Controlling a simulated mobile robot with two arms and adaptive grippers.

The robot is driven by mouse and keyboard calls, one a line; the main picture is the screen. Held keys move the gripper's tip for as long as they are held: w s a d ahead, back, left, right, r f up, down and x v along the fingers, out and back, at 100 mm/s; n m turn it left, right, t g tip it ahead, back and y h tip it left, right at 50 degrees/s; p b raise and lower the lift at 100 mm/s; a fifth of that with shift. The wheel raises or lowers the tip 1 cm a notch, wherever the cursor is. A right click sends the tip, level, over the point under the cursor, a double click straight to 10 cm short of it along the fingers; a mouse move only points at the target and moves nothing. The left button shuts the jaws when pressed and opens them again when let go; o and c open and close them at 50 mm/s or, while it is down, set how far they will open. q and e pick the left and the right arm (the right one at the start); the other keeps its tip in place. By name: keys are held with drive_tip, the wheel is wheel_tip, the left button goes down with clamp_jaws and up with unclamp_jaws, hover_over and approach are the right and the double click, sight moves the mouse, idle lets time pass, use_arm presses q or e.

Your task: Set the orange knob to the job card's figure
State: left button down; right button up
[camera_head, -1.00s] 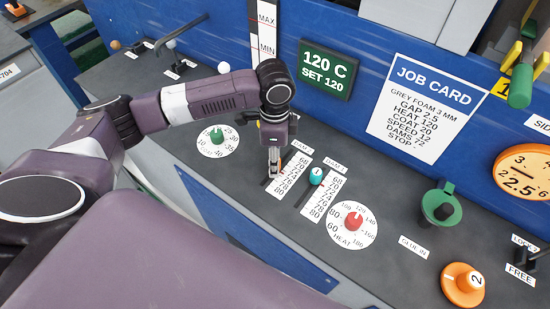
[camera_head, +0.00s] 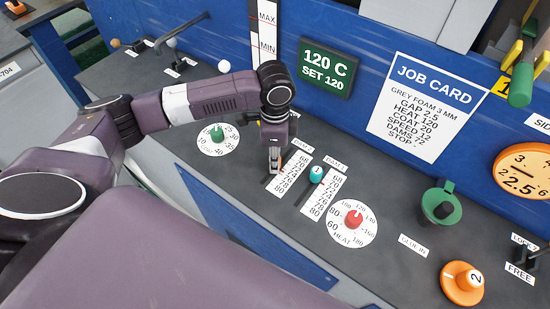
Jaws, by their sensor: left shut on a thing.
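My left gripper (camera_head: 275,168) reaches down onto the left of two slider scales (camera_head: 290,176), marked 68 to 80, and is shut on a small orange knob there. The fingers hide nearly all of the knob, so its exact figure cannot be read; the fingertips are beside the upper-middle part of the scale. The job card (camera_head: 428,106) on the blue back wall reads gap 2.5, heat 120, coat 20, speed 12, dams 72. My right gripper is not in view.
A teal knob (camera_head: 316,175) sits near the top of the neighbouring slider. A red heat knob (camera_head: 354,219), a green knob (camera_head: 217,133), a green-collared fitting (camera_head: 441,211) and an orange round piece marked 2 (camera_head: 463,284) stand on the dark panel.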

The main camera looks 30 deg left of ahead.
use_arm(q)
drive_tip(key=shift+w+d+r+p, duration=0.1)
drive_tip(key=shift+w+p, duration=0.15)
drive_tip(key=shift+w, duration=0.4)
drive_tip(key=shift+w+d+r+p, duration=0.1)
drive_tip(key=shift+w+p, duration=0.15)
drive_tip(key=shift+w, duration=0.35)
drive_tip(key=shift+w+f, duration=0.15)
drive_tip(key=shift+w, duration=0.25)
drive_tip(key=c, duration=1.7)
unclamp_jaws()
drive_tip(key=shift+s, duration=0.1)
drive_tip(key=shift+o, duration=0.2)
wheel_tip(320, 180, up, 12)
